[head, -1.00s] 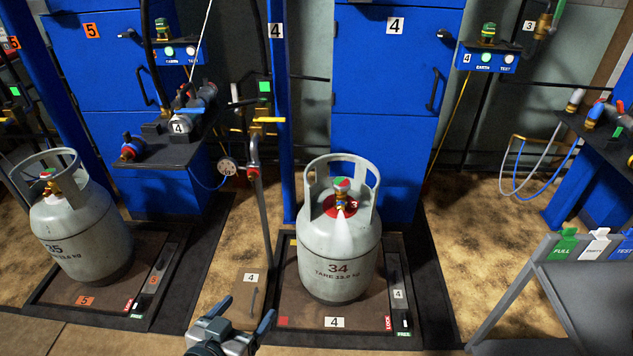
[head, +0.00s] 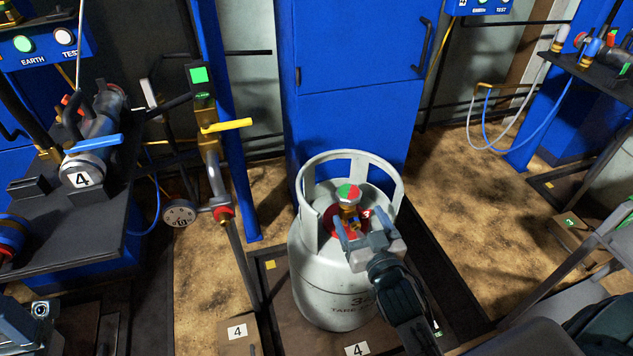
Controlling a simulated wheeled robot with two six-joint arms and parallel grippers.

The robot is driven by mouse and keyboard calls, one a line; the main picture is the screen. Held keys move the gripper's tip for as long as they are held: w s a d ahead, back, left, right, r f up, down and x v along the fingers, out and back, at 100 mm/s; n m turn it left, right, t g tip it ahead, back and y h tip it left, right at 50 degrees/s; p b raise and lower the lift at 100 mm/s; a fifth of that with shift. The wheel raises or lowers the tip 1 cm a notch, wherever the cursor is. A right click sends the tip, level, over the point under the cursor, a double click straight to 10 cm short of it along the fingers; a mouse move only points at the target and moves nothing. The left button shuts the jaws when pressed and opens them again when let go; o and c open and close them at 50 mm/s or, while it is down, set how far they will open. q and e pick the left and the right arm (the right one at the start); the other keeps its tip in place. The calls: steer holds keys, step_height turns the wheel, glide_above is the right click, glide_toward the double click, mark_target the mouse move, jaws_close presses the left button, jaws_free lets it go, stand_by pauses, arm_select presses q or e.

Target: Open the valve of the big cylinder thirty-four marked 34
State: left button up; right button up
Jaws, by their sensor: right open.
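The big grey cylinder 34 (head: 322,290) stands upright on its scale, its number partly hidden by my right arm. Its valve, a brass body with a red and green handwheel (head: 348,192), sits inside the collar (head: 312,205) above a red disc (head: 333,226) marked 3. My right gripper (head: 363,226) is open at the front of the collar, just below and in front of the handwheel. Its fingers point toward the valve, and nothing is seen between them. Whether they touch the valve cannot be told. A grey part at the lower left edge seems to be my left gripper (head: 22,322); its fingers are unclear.
A dark shelf (head: 85,235) with a filling head marked 4 is at left. An upright pipe with a yellow lever (head: 226,125) stands left of the cylinder. A blue cabinet (head: 350,120) is behind.

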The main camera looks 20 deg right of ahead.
mark_target(344, 185)
steer(key=w, duration=0.3)
steer(key=w+b, duration=0.1)
steer(key=w, duration=0.2)
steer(key=w+d, duration=0.1)
steer(key=w, duration=0.3)
steer(key=shift+w, duration=0.1)
steer(key=shift+c, duration=0.2)
steer(key=shift+r, duration=0.1)
steer(key=c, duration=1)
